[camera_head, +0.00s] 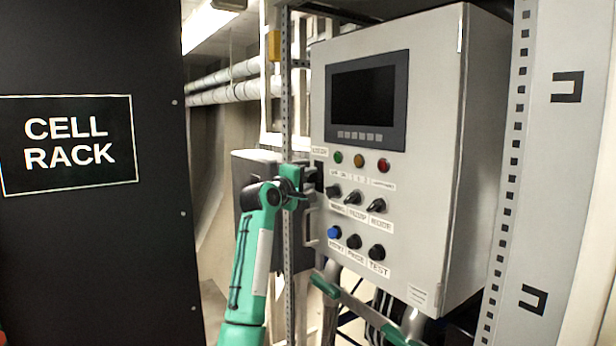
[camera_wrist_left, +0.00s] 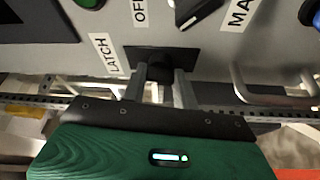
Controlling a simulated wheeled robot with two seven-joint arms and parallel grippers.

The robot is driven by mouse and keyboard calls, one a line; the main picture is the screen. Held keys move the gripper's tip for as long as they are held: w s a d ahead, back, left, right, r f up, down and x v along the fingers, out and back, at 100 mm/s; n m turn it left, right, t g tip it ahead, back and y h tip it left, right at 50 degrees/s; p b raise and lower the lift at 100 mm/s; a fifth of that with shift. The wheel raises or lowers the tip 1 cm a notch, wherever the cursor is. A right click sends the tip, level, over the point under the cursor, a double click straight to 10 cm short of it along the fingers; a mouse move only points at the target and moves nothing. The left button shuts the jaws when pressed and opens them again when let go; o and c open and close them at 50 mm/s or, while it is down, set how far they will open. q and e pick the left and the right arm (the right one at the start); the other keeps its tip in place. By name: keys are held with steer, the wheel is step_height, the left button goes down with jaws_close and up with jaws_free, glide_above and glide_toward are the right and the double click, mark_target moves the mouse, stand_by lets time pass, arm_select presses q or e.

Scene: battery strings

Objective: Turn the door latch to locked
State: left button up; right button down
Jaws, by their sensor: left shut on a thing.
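The grey control cabinet (camera_head: 415,190) has a black latch at the left edge of its front. In the left wrist view, the black latch knob (camera_wrist_left: 158,66) sits on a dark plate beside a label reading LATCH (camera_wrist_left: 110,55). My left gripper (camera_head: 314,180) reaches the latch from the left and front. In the left wrist view its two grey fingers (camera_wrist_left: 162,80) are on either side of the knob, shut on it. The fingers hide part of the knob. A green and grey part of my right arm (camera_head: 328,283) shows low in the head view; its jaws are not clear.
Several knobs and buttons (camera_head: 354,197) are right of the latch, below a dark screen (camera_head: 365,97). A metal handle (camera_wrist_left: 262,96) stands out near the latch. A black cell rack panel (camera_head: 90,240) is at left, a perforated white post (camera_head: 510,150) at right.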

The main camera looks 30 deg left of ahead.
arm_select(q)
steer(key=shift+r+n+g, duration=0.1)
steer(key=shift+n+g, duration=0.3)
steer(key=shift+n, duration=0.5)
steer(key=o, duration=1)
steer(key=shift+s, duration=0.2)
steer(key=shift+s+b, duration=3.75)
steer(key=shift+s, duration=2.95)
